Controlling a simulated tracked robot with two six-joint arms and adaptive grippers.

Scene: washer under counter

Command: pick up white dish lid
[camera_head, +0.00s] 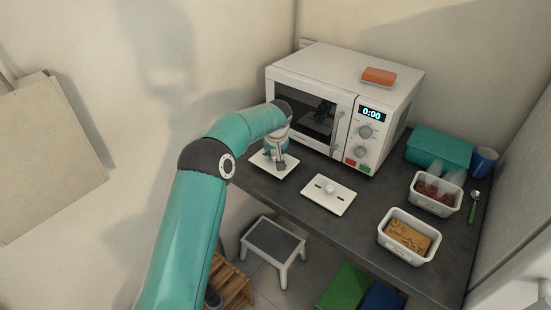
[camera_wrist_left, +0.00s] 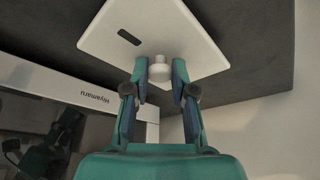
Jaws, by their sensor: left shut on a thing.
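A white square dish lid (camera_head: 265,165) with a small dark slot and a round knob is under my left gripper (camera_head: 279,161), in front of the microwave at the left end of the counter. In the left wrist view my left gripper (camera_wrist_left: 159,76) is shut on the knob of this white lid (camera_wrist_left: 120,22), one finger on each side. I cannot tell whether the lid touches the counter. A second white lid (camera_head: 318,201) with a knob and dark slots lies flat on the counter to the right. My right gripper is not in view.
A white microwave (camera_head: 310,78) stands close behind the gripper, with an orange block (camera_head: 379,76) on top. White containers of brown food (camera_head: 385,240) and reddish food (camera_head: 416,200), a teal box (camera_head: 440,148), a blue mug (camera_head: 484,161) and a spoon (camera_head: 473,207) occupy the counter's right.

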